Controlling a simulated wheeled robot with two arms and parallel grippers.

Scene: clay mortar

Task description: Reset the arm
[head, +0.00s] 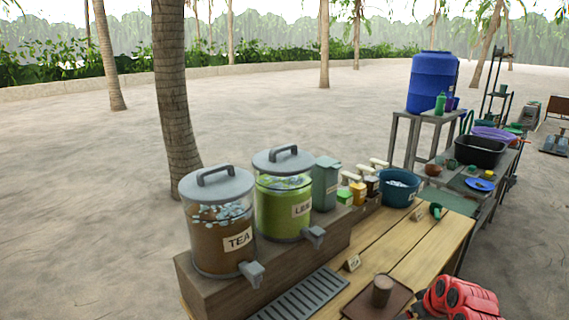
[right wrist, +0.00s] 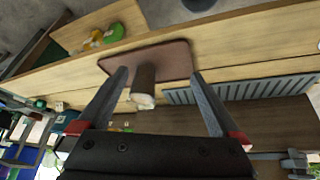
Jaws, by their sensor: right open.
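A brown clay cylinder, like a cup or mortar (head: 382,290), stands upright on a dark brown tray (head: 357,301) on the wooden table in the head view. In the right wrist view the cylinder (right wrist: 144,80) and tray (right wrist: 172,58) show beyond my open right gripper (right wrist: 158,74). The cylinder appears between the two fingers, with no finger seen pressing on it; the exact gap is hard to tell. My red right arm enters at the bottom right of the head view, just right of the tray. My left gripper is not in view.
Left of the tray are a slatted drain (head: 300,297) and a riser with a tea dispenser (head: 222,240) and a lemon dispenser (head: 283,205). A blue bowl (head: 398,188) and several jars stand behind. A small sign (head: 351,263) is near the tray. Sand surrounds the table.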

